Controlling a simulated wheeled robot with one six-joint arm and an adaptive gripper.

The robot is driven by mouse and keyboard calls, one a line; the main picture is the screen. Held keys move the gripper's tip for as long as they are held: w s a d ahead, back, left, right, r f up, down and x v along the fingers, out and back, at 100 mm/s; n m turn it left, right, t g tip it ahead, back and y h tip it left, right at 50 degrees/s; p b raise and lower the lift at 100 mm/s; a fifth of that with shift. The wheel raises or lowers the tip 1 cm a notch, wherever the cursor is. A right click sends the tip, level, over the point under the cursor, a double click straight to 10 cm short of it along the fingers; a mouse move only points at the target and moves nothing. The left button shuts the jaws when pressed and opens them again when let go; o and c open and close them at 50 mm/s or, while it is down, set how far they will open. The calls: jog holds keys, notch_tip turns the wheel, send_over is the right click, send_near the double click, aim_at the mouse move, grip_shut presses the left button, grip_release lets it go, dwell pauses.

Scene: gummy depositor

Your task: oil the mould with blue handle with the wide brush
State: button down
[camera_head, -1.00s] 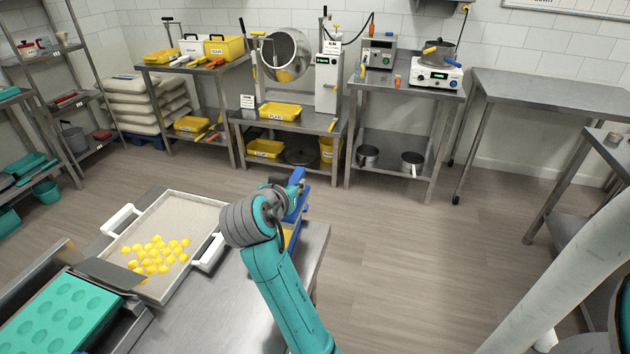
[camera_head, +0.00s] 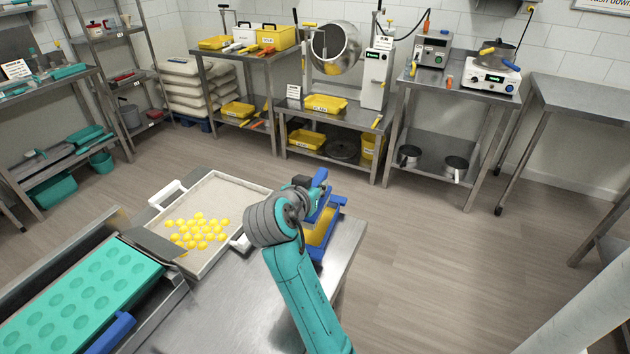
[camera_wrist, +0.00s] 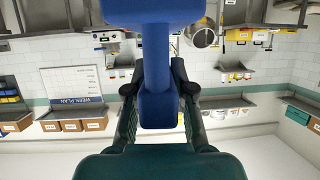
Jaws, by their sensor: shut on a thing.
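The teal mould (camera_head: 75,300) with several round cavities lies at the lower left in the head view. Its blue handle (camera_head: 112,334) shows at its near right end. My gripper (camera_wrist: 155,75) is shut on a blue tool (camera_wrist: 157,112), which looks like the wide brush, its handle between the fingers. In the head view the blue tool (camera_head: 321,179) stands above a blue tray (camera_head: 334,226) with a yellowish inside, right of the mould. My own arm hides part of both the tray and tool. I cannot see the bristles or whether they touch the tray.
A white-handled tray (camera_head: 245,190) of yellow gummies sits between mould and blue tray. A grey plate (camera_head: 158,242) lies beside the mould. The steel table top (camera_head: 225,310) is bare in front. Floor is clear beyond it. Machines and shelves line the back wall.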

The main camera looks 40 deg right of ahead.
jog(key=shift+f, duration=3.05)
jog(key=shift+f, duration=0.2)
jog(key=shift+r, duration=0.1)
jog(key=shift+r, duration=2.7)
jog(key=shift+r, duration=2)
